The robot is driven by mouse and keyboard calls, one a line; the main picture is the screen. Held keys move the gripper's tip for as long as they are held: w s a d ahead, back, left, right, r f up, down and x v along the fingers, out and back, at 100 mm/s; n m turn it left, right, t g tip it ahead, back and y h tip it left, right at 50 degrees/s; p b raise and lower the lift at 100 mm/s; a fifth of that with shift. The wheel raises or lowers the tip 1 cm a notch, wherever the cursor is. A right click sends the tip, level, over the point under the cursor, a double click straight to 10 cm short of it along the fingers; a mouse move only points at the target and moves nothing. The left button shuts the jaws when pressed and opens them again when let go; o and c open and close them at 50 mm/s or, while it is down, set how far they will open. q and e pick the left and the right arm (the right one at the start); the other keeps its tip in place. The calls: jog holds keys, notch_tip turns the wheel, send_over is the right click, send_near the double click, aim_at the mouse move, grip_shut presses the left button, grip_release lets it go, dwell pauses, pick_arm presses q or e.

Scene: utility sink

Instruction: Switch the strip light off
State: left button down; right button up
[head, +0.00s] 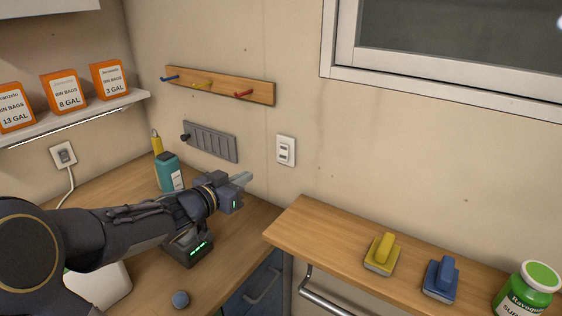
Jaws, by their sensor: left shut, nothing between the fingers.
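A thin pale strip (70,128) runs under the shelf at the left and looks like the strip light; I cannot tell surely whether it is lit. A white wall plate (286,150) with two small rocker-like parts is on the back wall, right of the corner. Another white plate (63,155) with a grey middle and a white cord is on the left wall below the shelf. My left gripper (243,180) is shut and empty, pointing right, in front of the back wall and below left of the two-part plate, apart from it. My right gripper is out of view.
A grey slotted panel (210,141) and a hook rail (220,86) are on the wall. Brushes (382,255) stand on the right counter.

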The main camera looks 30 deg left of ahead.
aim_at(282, 157)
pick_arm(q)
jog(key=w, duration=0.4)
jog(key=w+f, duration=0.1)
jog(key=w, duration=0.4)
jog(key=w+d, duration=0.1)
jog(key=w, duration=0.3)
jog(key=shift+w+f, duration=0.35)
jog(key=shift+w, duration=0.05)
